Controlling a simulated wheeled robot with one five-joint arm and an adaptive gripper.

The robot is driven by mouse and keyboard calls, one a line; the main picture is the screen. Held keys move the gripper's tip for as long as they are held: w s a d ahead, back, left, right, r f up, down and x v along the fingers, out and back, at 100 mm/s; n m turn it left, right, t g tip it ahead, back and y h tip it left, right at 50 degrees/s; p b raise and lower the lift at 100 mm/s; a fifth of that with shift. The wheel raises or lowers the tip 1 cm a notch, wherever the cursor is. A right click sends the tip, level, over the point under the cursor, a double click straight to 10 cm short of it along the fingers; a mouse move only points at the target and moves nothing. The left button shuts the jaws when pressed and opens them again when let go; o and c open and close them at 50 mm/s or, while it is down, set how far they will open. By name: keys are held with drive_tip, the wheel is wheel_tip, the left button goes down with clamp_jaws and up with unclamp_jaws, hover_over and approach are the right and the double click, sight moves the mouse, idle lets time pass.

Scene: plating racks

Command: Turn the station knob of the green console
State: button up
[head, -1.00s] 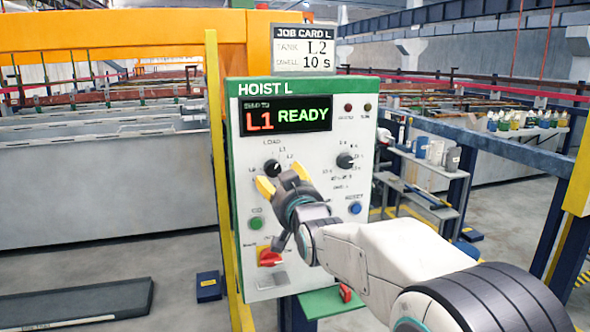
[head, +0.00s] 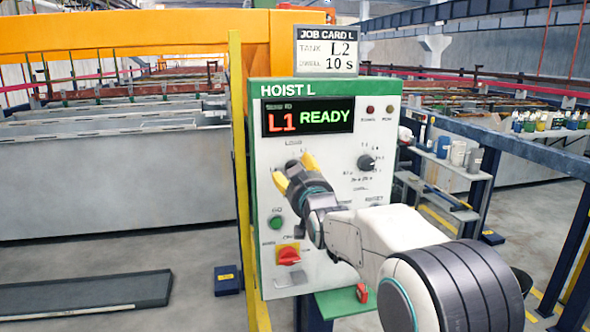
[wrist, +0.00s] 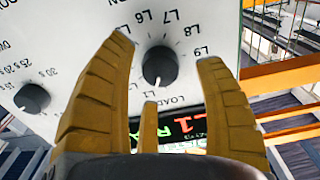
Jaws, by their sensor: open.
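The green console (head: 353,250), headed HOIST L, has a white face with green trim. Its display (head: 308,117) reads L1 READY. The station knob (wrist: 159,66) is round and dark, ringed by labels such as L1, L6 to L9 and LOAD. In the wrist view, which is upside down, its white pointer mark faces the bottom, toward the L1 and LOAD labels. My gripper (head: 294,172) is open, with yellow fingers on either side of the knob in the wrist view (wrist: 163,48). I cannot tell whether they touch it. In the head view my gripper mostly hides the knob.
A second knob (head: 366,163) sits on the right of the face. A green button (head: 277,223) and a red switch (head: 289,255) are below my gripper. The job card (head: 326,50) reads tank L2, dwell 10 s. A yellow post (head: 240,150) stands left of the console.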

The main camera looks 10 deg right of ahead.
drive_tip(key=shift+w, duration=1.05)
drive_tip(key=shift+s, duration=0.1)
drive_tip(key=c, duration=1.2)
